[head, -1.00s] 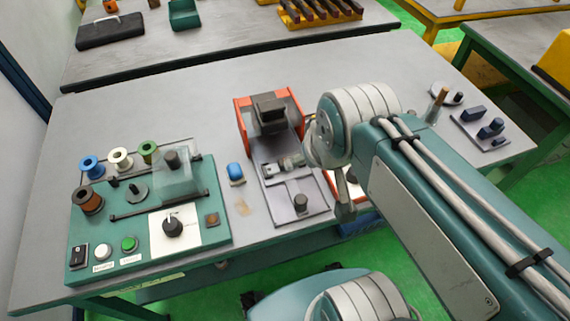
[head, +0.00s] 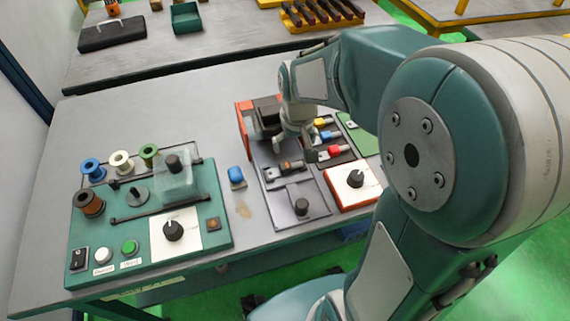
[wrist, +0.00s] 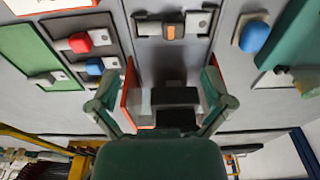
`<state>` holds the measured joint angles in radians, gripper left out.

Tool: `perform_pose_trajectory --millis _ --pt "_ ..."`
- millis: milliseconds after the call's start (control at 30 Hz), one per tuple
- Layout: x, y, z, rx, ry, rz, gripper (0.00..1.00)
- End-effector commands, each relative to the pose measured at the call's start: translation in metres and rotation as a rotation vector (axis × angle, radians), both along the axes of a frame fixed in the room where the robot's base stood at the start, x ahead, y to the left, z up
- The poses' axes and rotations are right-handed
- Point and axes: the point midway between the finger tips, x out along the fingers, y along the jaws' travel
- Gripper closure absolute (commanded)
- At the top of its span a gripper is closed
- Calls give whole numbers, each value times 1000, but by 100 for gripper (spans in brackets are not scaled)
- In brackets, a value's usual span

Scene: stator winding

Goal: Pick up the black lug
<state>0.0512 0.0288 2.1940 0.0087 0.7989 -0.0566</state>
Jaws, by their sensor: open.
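A dark lug-like piece with an orange-brown middle and a holed metal tab (head: 288,168) lies across the grey fixture plate (head: 290,205). It also shows at the top of the wrist view (wrist: 172,30). I cannot tell for certain that it is the black lug. My gripper (head: 293,142) hangs above the fixture, behind that piece. In the wrist view its two fingers (wrist: 168,88) are spread and empty, with the black block of the orange-sided press (wrist: 175,100) beyond them.
Red (head: 334,151), blue (head: 327,135) and yellow (head: 322,122) lugs lie on a dark tray right of the fixture. A green plate (head: 362,138) and an orange box with a knob (head: 353,181) stand nearby. A teal winding station (head: 150,220) fills the left.

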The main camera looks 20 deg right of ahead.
Motion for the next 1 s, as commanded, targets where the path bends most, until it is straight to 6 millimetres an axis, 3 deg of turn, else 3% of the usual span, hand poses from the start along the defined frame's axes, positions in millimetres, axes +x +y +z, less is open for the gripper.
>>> perform_pose_trajectory --millis 100,367,600,900,967,1000 --pt "2 0 -20 0 4 0 0" --pt "5 1 -43 0 3 1 0" --pt "8 3 -79 0 4 0 0" --pt "10 3 -84 0 -1 0 0" --pt "10 3 -84 0 -1 0 22" --pt "10 3 -84 0 -1 0 40"
